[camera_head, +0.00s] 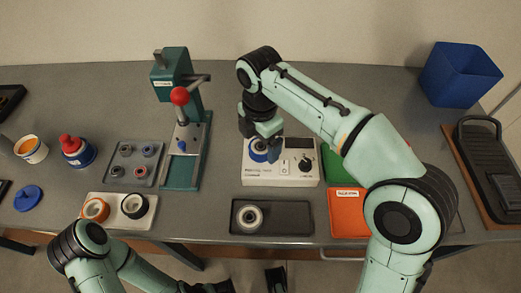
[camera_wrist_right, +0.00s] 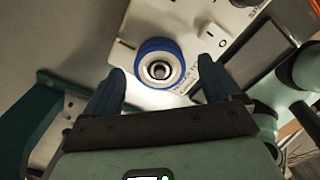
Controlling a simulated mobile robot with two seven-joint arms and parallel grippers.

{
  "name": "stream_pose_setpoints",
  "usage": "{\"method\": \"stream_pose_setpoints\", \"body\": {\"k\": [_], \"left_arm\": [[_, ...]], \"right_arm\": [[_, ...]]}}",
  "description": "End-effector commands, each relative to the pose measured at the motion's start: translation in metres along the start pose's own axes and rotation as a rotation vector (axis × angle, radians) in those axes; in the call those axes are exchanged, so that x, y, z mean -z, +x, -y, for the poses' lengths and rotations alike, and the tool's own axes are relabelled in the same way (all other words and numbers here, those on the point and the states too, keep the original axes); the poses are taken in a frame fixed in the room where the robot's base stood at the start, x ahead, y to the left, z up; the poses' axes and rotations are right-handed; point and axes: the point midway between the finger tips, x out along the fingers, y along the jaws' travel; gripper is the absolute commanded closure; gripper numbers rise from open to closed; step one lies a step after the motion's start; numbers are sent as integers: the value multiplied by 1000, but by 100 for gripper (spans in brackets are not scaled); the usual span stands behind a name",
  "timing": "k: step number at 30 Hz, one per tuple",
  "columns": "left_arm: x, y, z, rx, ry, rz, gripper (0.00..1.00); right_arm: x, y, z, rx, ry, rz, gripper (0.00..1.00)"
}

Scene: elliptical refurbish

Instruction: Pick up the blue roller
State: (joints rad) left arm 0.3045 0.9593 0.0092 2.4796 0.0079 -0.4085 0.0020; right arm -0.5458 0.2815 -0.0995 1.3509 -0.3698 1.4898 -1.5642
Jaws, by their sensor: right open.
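The blue roller (camera_head: 256,155) sits on the left part of the white testing machine (camera_head: 282,175). In the right wrist view the roller (camera_wrist_right: 160,62) shows a blue rim, a pale ring and a dark centre. My right gripper (camera_head: 262,141) is just above the roller, pointing down, and partly hides it in the head view. Its fingers are open and empty in the right wrist view (camera_wrist_right: 162,77), one to each side of the roller and apart from it.
A green press (camera_head: 183,115) with a red knob stands left of the machine. A dark tray (camera_head: 295,222) with a pale roller (camera_head: 249,217) lies in front. A light tray (camera_head: 117,211) holds orange and black-and-white rollers. An orange bin (camera_head: 347,215) is at right.

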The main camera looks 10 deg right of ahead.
Motion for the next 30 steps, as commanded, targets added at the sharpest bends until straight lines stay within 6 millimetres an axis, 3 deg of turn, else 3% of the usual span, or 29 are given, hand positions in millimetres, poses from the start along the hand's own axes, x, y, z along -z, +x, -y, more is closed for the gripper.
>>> {"method": "stream_pose_setpoints", "body": {"k": [3, 12, 18, 30], "left_arm": [[2, 4, 1, -1, 1, -5, 100], [2, 4, 0, -2, 1, -7, 100], [2, 4, 0, -2, 1, -6, 100], [2, 3, 0, -2, 1, -5, 100]], "right_arm": [[0, 15, 1, 1, 1, -1, 10], [0, 17, 0, -1, 1, -1, 13], [0, 17, 0, -1, 1, -1, 73], [0, 13, 0, -1, 1, -1, 73]]}}
